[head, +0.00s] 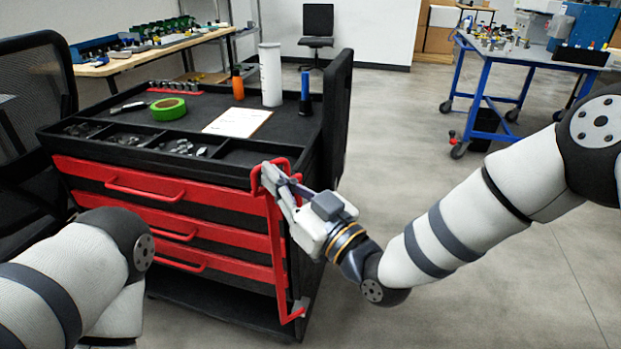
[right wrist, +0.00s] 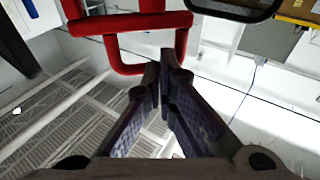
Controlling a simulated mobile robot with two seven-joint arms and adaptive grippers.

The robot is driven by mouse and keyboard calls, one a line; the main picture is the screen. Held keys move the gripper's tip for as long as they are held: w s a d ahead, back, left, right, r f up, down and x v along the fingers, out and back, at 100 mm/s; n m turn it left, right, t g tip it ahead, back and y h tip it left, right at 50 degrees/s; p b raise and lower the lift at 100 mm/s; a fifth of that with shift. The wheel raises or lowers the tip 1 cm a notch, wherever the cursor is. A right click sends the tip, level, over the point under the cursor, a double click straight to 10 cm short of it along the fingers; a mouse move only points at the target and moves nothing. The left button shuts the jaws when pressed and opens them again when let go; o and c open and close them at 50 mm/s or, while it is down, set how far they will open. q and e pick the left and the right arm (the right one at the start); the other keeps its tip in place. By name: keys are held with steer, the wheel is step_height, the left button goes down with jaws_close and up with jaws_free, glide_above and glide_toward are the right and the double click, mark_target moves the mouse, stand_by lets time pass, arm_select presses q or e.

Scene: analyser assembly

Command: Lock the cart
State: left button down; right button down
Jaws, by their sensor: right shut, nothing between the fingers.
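The black tool cart (head: 225,172) with red drawers stands at the left of the head view. A red bar (head: 277,255) runs down its right front edge, with a red loop handle (head: 257,180) at its top. My right gripper (head: 272,178) is at this handle, its fingers shut with nothing between them. In the right wrist view the shut fingertips (right wrist: 166,68) show close to the red loop (right wrist: 123,68); whether they touch it I cannot tell. My left arm shows at lower left in the head view, but its gripper is out of view.
On the cart are green tape (head: 168,109), an orange bottle (head: 237,83), a white cylinder (head: 271,75), a blue-capped tube (head: 305,93) and a paper sheet (head: 238,122). A black mesh chair (head: 38,85) is at left.

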steer(key=shift+w+a, duration=0.35)
steer(key=shift+a, duration=0.25)
steer(key=shift+w+a, duration=0.35)
steer(key=shift+a, duration=0.25)
steer(key=shift+w+a, duration=0.35)
steer(key=shift+w, duration=0.25)
steer(key=shift+w+a, duration=0.3)
steer(key=shift+w, duration=0.4)
